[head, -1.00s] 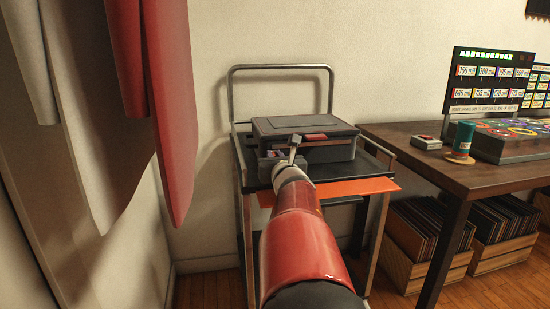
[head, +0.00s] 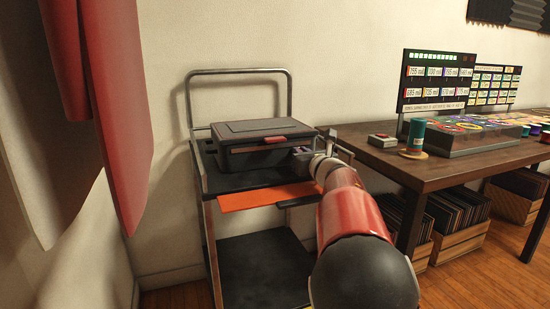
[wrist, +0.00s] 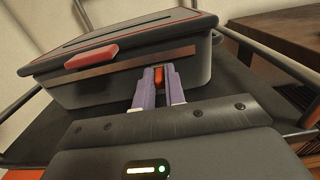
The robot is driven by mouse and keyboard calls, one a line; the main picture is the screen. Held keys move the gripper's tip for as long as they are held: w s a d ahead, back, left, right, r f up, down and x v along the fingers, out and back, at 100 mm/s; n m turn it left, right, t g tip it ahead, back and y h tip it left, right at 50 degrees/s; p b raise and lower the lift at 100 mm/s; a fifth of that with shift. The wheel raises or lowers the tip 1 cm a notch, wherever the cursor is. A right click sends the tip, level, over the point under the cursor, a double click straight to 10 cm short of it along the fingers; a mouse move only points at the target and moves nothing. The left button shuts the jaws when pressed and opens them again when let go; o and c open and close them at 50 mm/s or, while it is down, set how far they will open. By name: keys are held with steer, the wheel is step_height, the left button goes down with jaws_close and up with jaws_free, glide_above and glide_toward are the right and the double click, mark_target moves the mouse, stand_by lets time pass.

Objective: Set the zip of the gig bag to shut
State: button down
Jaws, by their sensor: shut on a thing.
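The gig bag is a dark grey box-shaped case (head: 255,129) lying on the upper shelf of a cart; it also fills the top of the wrist view (wrist: 110,90). A brownish strip (wrist: 115,66) runs along its front, below a red piece (wrist: 92,57). My gripper (head: 302,153), with purple fingers in the wrist view (wrist: 159,88), is shut on a small orange pull tab (wrist: 159,77) at the case front, near the right end of the strip. The tab is hidden in the head view. I cannot tell whether the zip is fully shut.
The metal cart (head: 203,185) has an orange panel (head: 262,197) under its upper shelf. A wooden table (head: 425,160) with a panel of labels (head: 437,82) stands close on the right. Red cloth (head: 118,120) hangs at the left.

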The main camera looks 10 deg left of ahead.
mark_target(312, 146)
steer(key=w+d, duration=0.2)
steer(key=d, duration=0.2)
steer(key=shift+w+d, duration=0.25)
steer(key=shift+w, duration=0.15)
steer(key=c, duration=1.4)
jaws_free()
steer(key=shift+c, duration=0.2)
steer(key=shift+s, duration=0.1)
steer(key=b+v, duration=0.2)
steer(key=v, duration=0.5)
steer(key=shift+s+d, duration=0.25)
